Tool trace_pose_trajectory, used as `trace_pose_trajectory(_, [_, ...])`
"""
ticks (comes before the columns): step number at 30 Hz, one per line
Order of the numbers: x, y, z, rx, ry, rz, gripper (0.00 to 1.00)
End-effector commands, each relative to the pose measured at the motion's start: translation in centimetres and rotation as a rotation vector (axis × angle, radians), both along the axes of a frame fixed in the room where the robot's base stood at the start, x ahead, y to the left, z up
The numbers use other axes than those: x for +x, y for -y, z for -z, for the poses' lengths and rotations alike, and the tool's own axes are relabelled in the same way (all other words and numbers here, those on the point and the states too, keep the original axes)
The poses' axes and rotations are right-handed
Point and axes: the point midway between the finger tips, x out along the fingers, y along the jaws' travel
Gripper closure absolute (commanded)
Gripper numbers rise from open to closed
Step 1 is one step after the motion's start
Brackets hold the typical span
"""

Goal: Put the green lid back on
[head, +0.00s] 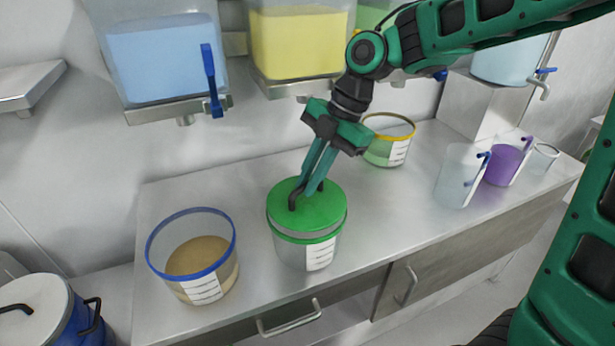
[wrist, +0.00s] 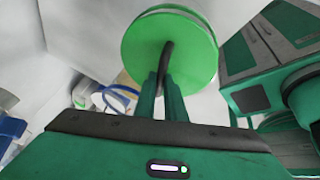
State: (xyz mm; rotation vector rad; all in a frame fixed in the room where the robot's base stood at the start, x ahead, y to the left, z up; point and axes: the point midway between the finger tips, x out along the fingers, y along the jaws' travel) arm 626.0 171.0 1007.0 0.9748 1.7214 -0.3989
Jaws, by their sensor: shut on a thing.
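The green lid (head: 312,211) is a round disc with a dark arched handle (head: 292,201). It is over a clear tub with a green rim (head: 290,252) near the middle of the counter. A narrow pale band shows between lid and rim; I cannot tell whether they touch. My gripper (head: 302,191) points down at a slant and is shut on the lid's handle. In the wrist view my gripper (wrist: 165,78) has its fingers at the handle, and the lid (wrist: 192,48) fills the upper middle. The tub's opening is hidden under the lid.
A blue-rimmed tub with tan contents (head: 220,275) stands left, and a yellow-rimmed tub (head: 380,156) stands behind right. Clear and purple jugs (head: 505,165) are at right. Tanks with taps (head: 212,90) hang over the back. The counter (head: 385,225) is clear right of the lid.

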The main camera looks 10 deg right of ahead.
Motion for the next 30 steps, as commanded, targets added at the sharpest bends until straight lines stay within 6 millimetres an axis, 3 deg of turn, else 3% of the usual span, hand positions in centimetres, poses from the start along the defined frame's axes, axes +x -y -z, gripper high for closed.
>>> trace_pose_trajectory(30, [0.02,-0.02,0.96,0.001,-0.001,0.000,1.00])
